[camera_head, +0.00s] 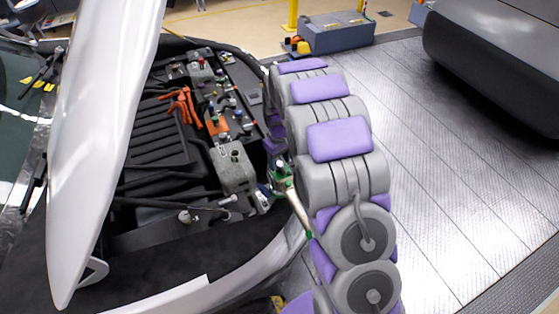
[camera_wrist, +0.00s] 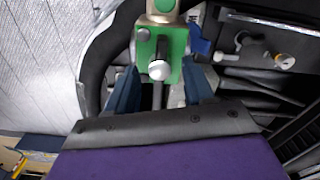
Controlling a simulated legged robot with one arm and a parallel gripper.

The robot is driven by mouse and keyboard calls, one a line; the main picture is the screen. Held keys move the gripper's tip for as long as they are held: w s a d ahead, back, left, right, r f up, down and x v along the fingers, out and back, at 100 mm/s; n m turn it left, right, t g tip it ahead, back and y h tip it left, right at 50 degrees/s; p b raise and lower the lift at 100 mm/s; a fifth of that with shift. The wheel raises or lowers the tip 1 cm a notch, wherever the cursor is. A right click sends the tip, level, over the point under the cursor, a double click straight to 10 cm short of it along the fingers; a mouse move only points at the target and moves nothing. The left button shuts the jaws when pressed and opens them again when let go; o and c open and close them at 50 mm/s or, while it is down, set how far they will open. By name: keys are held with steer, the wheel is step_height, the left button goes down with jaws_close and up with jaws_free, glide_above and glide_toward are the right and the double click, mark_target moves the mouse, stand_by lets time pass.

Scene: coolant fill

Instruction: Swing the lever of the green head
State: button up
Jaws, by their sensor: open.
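The green head (camera_wrist: 178,42) shows at the top middle of the wrist view, with a pale metal cap above it. A round silver knob (camera_wrist: 157,71) on its front points toward the camera; it looks like the lever's end. In the head view the green head (camera_head: 281,171) is small, beside the engine bay's right edge, with a pale lever-like bar (camera_head: 297,207) slanting down to the right. My gripper (camera_wrist: 160,88) is open, its dark blue fingers on either side below the green head. I cannot tell whether they touch it.
The open engine bay holds a grey block (camera_head: 234,167), orange cables (camera_head: 183,106) and several small caps. A raised white hood (camera_head: 105,140) stands at the left. A blue-grey box (camera_head: 337,34) lies on the floor behind.

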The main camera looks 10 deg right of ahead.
steer(key=shift+f, duration=0.45)
jaws_close()
stand_by(0.3)
